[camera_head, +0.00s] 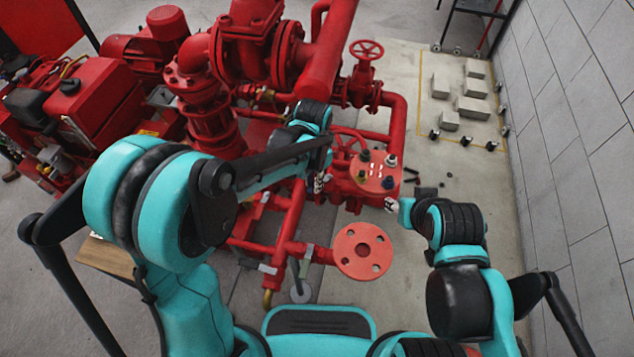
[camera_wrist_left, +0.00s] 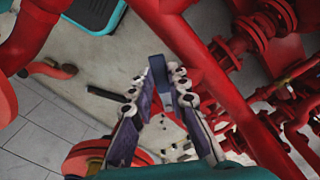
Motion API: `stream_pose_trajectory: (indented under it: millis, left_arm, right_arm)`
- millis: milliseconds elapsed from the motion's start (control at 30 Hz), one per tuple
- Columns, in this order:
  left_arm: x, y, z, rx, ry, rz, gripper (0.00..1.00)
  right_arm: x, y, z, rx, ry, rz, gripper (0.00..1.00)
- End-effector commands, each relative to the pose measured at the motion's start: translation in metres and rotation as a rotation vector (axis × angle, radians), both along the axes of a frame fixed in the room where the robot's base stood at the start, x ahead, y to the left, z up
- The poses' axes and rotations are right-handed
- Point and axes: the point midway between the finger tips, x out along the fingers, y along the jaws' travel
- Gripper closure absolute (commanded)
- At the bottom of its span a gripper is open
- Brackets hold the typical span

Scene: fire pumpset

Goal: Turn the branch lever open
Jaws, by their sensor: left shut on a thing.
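The branch lever (camera_wrist_left: 158,73), a short blue-grey bar, shows between the fingertips of my left gripper (camera_wrist_left: 157,88) in the left wrist view. The gripper is shut on it. In the head view my left gripper (camera_head: 320,182) is small and partly hidden by its own arm, beside the red pipework. I cannot make out the lever there.
A round red flange with holes (camera_head: 363,251) stands between my arms. Red pipes, a handwheel (camera_head: 367,50) and a pump motor (camera_head: 147,45) crowd the centre and left. A grey block wall (camera_head: 575,130) bounds the right.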

Motion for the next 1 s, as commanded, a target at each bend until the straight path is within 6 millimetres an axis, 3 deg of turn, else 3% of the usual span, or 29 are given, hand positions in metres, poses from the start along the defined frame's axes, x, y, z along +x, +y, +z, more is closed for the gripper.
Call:
stream_pose_trajectory:
  millis: [500, 1000]
  left_arm:
    - [0.026, 0.018, 0.0, 0.002, -0.001, -0.488, 1.0]
    - [0.05, 0.021, 0.0, 0.003, -0.001, -0.893, 1.0]
  right_arm:
    - [0.0, 0.0, 0.006, 0.0, 0.0, 0.0, 0.56]
    - [0.0, 0.0, 0.011, 0.0, 0.0, 0.0, 0.56]
